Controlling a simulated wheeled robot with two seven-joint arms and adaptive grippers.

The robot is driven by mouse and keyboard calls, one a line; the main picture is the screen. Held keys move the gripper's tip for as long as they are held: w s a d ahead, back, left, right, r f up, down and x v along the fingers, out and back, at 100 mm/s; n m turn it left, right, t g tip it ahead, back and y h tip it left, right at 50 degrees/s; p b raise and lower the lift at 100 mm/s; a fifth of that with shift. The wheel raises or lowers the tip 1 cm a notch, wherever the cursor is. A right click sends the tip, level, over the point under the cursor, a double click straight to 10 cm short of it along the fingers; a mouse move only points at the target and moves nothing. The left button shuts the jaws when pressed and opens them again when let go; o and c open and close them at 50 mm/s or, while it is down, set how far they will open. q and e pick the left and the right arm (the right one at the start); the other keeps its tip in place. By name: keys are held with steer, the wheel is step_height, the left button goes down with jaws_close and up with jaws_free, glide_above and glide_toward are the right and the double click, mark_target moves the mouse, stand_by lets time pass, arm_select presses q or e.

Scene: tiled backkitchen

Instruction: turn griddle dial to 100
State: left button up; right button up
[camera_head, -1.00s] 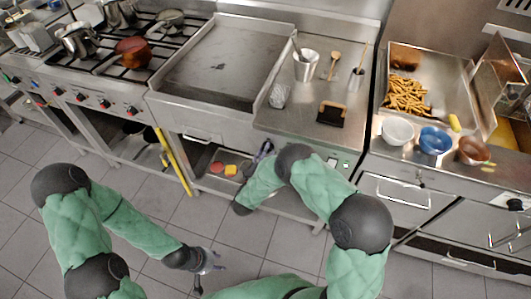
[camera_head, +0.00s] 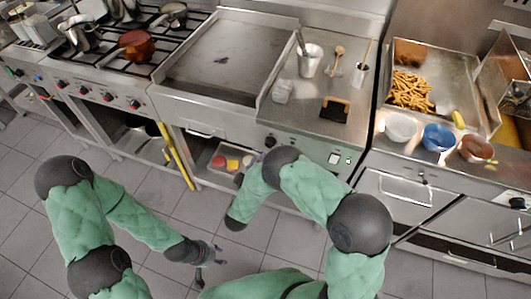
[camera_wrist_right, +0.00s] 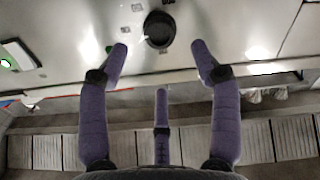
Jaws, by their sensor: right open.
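The griddle dial (camera_wrist_right: 159,29) is a round black knob on the steel front panel, near the top of the right wrist view. A small pale mark shows at its lower left edge; the scale marks around it are too small to read. In the head view a dark knob (camera_head: 270,142) shows on the panel just above my right arm. My right gripper (camera_wrist_right: 160,55) is open, its purple fingers spread below the dial, apart from it and holding nothing. In the head view it is mostly hidden by my arm. My left gripper (camera_head: 207,262) looks open and empty above the floor.
The flat griddle (camera_head: 224,58) lies left of the steel counter (camera_head: 300,115), which holds a metal cup (camera_head: 310,62) and a black-and-wood scraper (camera_head: 335,109). A shelf tray (camera_head: 225,165) with red and yellow items is below.

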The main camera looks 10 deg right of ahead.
steer(key=shift+v, duration=2.25)
